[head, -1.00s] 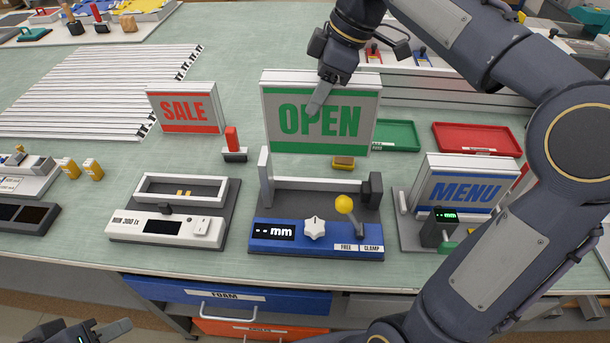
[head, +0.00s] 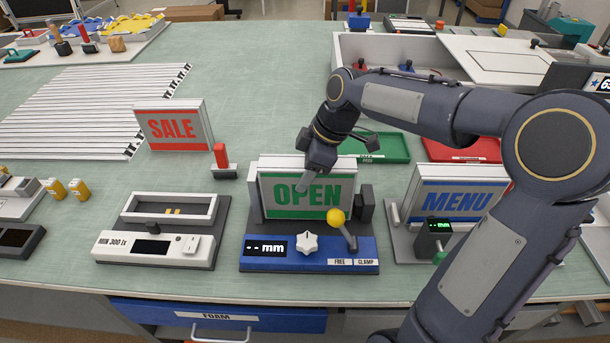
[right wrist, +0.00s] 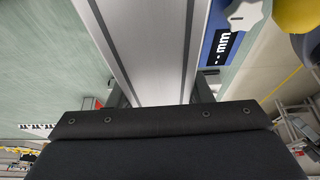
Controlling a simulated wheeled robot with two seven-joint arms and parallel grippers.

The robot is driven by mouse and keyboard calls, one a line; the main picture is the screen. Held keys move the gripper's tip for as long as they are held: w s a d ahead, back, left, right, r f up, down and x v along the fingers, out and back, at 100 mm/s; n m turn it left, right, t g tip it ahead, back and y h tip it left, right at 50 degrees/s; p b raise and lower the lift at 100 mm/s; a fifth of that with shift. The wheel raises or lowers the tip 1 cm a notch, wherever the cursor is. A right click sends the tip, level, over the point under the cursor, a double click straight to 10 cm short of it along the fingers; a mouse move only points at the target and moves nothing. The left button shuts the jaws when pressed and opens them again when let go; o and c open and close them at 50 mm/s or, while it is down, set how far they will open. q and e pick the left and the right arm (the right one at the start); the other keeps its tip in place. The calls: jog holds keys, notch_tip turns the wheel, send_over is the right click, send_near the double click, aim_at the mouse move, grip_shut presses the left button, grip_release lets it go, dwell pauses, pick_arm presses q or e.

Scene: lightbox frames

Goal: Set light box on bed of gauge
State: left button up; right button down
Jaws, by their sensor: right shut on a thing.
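In the right wrist view the box's silver top (right wrist: 150,45) runs between the fingers. The gauge display shows dashes and "mm", and its yellow-knobbed lever (head: 338,218) stands near the FREE and CLAMP labels. My left gripper is out of view.
A SALE light box (head: 172,127) stands behind left. A lux meter with an empty frame (head: 150,248) is left of the gauge. A MENU light box (head: 455,196) in a stand is on the right. Green (head: 385,146) and red (head: 465,150) trays lie behind.

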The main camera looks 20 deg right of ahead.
jog(key=shift+f, duration=0.65)
jog(key=c, duration=0.7)
grip_release()
jog(key=shift+f, duration=0.15)
jog(key=v, duration=1.2)
jog(key=s+a+f+m+t, duration=0.1)
jog(key=s+f+m, duration=0.2)
jog(key=s+m, duration=0.2)
jog(key=s+a+f+m+t, duration=0.1)
jog(key=s+f+m, duration=0.3)
jog(key=s, duration=0.4)
jog(key=s+a+f+m+t, duration=0.1)
jog(key=s+a+f+m, duration=0.2)
jog(key=s+m, duration=0.2)
jog(key=shift+s+a+f+m+t, duration=0.15)
jog(key=shift+s+f+m+t, duration=0.2)
jog(key=shift+s, duration=0.45)
